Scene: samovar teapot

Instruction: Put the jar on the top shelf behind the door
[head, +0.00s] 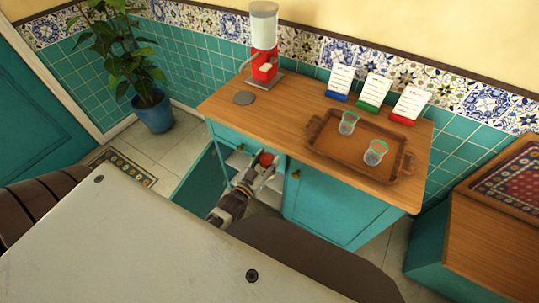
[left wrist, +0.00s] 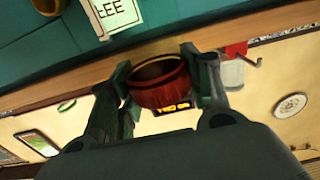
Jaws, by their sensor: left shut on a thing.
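The jar (head: 267,158) is red in the head view, at the opening of the teal cabinet (head: 335,205). In the left wrist view it is a dark red round jar (left wrist: 160,92) with a yellow-lettered label. My left gripper (head: 264,161) is shut on it, one finger on each side. The cabinet's teal door (head: 203,178) stands open to the left. Pale items (head: 238,159) show inside the opening, left of the jar; the shelf itself is mostly hidden. My right gripper is not in view.
The wooden countertop (head: 290,118) overhangs the opening. On it stand a red dispenser (head: 264,65), a tray (head: 345,162) with two glasses, and three cards. A card lettered "EE" (left wrist: 118,14) shows near the jar in the left wrist view. A potted plant (head: 152,112) stands left.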

